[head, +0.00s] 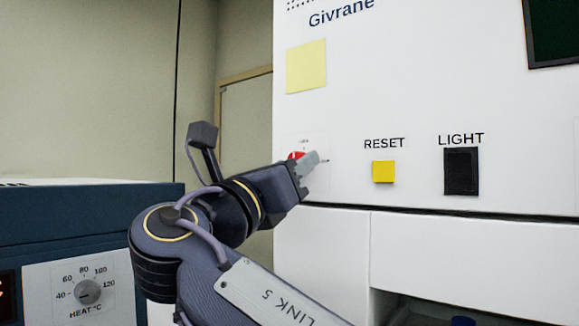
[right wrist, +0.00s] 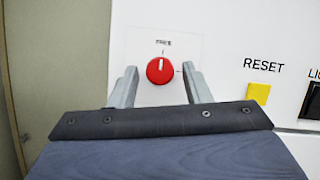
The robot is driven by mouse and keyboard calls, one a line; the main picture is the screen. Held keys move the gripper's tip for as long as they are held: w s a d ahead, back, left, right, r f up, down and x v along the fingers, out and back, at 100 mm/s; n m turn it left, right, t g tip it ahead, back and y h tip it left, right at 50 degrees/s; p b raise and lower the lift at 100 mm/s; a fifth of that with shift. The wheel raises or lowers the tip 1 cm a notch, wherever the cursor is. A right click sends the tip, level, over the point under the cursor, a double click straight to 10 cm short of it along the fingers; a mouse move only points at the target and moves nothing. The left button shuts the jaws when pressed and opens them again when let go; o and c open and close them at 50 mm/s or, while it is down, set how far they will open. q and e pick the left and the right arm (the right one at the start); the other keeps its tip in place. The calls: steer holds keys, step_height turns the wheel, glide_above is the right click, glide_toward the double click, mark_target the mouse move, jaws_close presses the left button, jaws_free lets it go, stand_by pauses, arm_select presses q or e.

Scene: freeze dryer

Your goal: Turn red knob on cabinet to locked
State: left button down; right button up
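The red knob (right wrist: 160,71) sits on a white plate on the cabinet front (head: 430,90). In the right wrist view its white mark points up, toward small lettering that I cannot read clearly. In the head view the knob (head: 296,156) is partly hidden behind my right gripper (head: 312,160). In the right wrist view my right gripper (right wrist: 160,88) is open, with one finger on each side of the knob and visible gaps between. I cannot tell whether the fingertips reach the panel. My left gripper is not in view.
A yellow RESET button (head: 383,172) and a black LIGHT switch (head: 461,171) are right of the knob. A yellow note (head: 306,66) is above it. A blue unit with a HEAT dial (head: 87,292) stands at the lower left. An open recess (head: 400,305) lies below.

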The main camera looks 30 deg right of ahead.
steer(key=c, duration=0.8)
steer(key=shift+m+g, duration=0.4)
steer(key=shift+m, duration=0.2)
steer(key=shift+w+a+r+m+g, duration=0.15)
steer(key=shift+m+g, duration=1.3)
steer(key=shift+m, duration=1.85)
steer(key=shift+w+m+g, duration=0.2)
steer(key=shift+m+g, duration=1.3)
steer(key=shift+m, duration=1.8)
steer(key=shift+w+a+r+m+g, duration=0.15)
steer(key=shift+m+g, duration=1.3)
steer(key=shift+m, duration=1.85)
steer(key=shift+f+m+y, duration=0.1)
steer(key=shift+m+y, duration=0.2)
steer(key=shift+m, duration=0.3)
